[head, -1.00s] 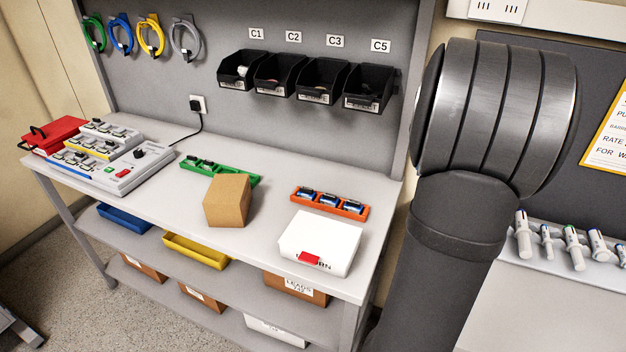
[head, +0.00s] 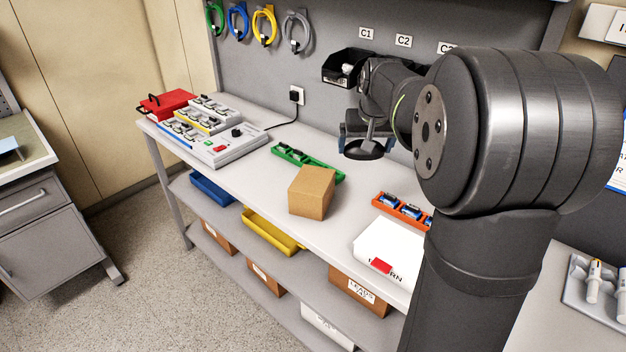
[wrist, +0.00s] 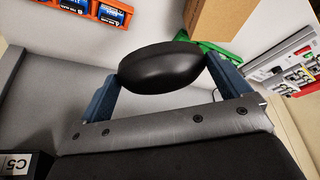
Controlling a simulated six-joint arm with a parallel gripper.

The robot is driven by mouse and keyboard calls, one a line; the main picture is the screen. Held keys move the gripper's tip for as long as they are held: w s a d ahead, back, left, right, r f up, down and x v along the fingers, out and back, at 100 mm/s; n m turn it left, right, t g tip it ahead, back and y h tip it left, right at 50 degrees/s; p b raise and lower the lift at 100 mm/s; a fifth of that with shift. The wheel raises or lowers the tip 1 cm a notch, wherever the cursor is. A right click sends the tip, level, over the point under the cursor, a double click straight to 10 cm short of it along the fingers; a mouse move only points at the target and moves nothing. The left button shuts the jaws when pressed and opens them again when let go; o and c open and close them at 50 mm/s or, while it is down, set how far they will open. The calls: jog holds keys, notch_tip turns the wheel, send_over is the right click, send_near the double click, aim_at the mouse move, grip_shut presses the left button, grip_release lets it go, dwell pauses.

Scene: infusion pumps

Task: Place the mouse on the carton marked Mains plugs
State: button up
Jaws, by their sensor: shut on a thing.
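The mouse is black and rounded; it shows in the wrist view (wrist: 160,68) between the two blue fingers of my gripper (wrist: 163,78). My gripper is shut on it. In the head view my gripper (head: 366,145) and the mouse (head: 364,151) are in the air above the back of the bench, right of the green tray and below the bins. Small brown cartons (head: 215,236) (head: 266,280) and a larger one (head: 357,292) marked Leads stand on the lower shelf. I cannot read "Mains plugs" on any carton.
A plain brown box (head: 312,192), a green tray (head: 303,160), an orange tray (head: 403,207) and a white box (head: 388,250) stand on the bench (head: 250,173). Grey devices (head: 215,140) and a red case (head: 165,104) are at its left end. Blue and yellow trays (head: 270,236) are below.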

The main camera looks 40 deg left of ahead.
send_over(313, 178)
jog(key=s+d, duration=0.1)
notch_tip(313, 178, down, 7)
jog(key=shift+r, duration=0.2)
jog(key=shift+a+f, duration=0.1)
jog(key=shift+f, duration=2)
jog(key=shift+f, duration=0.1)
jog(key=o, duration=0.7)
jog(key=shift+c, duration=0.2)
jog(key=v, duration=1.2)
